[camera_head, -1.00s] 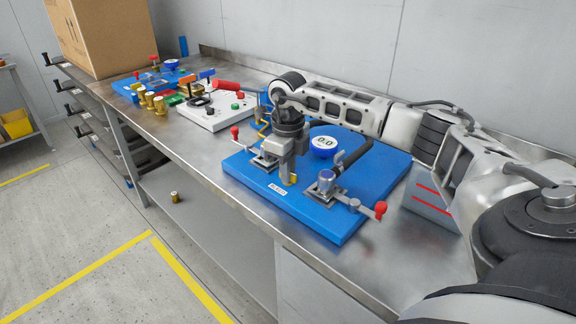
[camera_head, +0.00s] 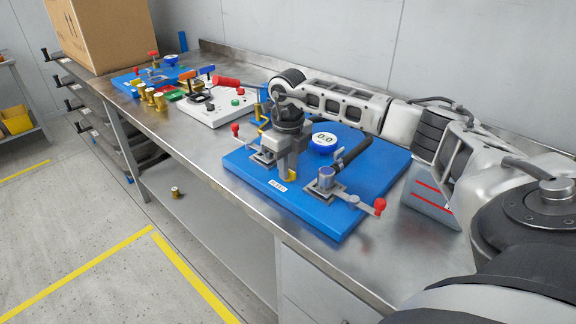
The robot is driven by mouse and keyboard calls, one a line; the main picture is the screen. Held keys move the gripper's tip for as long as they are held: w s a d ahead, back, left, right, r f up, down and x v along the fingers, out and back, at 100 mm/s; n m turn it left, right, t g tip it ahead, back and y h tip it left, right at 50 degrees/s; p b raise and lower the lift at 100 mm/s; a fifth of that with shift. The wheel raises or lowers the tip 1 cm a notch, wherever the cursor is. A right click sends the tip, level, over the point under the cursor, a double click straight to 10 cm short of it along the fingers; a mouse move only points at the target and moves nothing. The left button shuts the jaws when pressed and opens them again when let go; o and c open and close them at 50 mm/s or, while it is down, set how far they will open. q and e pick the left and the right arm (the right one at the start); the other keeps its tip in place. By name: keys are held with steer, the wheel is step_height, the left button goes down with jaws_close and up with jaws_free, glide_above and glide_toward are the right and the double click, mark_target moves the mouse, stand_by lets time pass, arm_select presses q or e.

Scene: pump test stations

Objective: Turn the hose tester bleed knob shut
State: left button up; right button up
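The hose tester is a blue board (camera_head: 345,214) on the steel bench, with a round gauge (camera_head: 324,141) that reads 0.0. A black hose (camera_head: 353,155) runs up from a grey fitting at the right front. My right gripper (camera_head: 286,173) points down over the front middle of the board. A small yellow part (camera_head: 292,175), perhaps the bleed knob, shows right at the fingertips and is partly hidden by them. I cannot tell whether the fingers are closed on it. My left gripper is not in view.
Red-tipped clamp levers stand at the board's left (camera_head: 235,129) and right front (camera_head: 379,206). A white panel (camera_head: 213,107) and another blue board (camera_head: 139,81) lie farther along the bench, near a cardboard box (camera_head: 108,35).

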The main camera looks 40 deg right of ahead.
steer(key=shift+o, duration=0.9)
step_height(320, 180, up, 16)
steer(key=shift+b, duration=0.4)
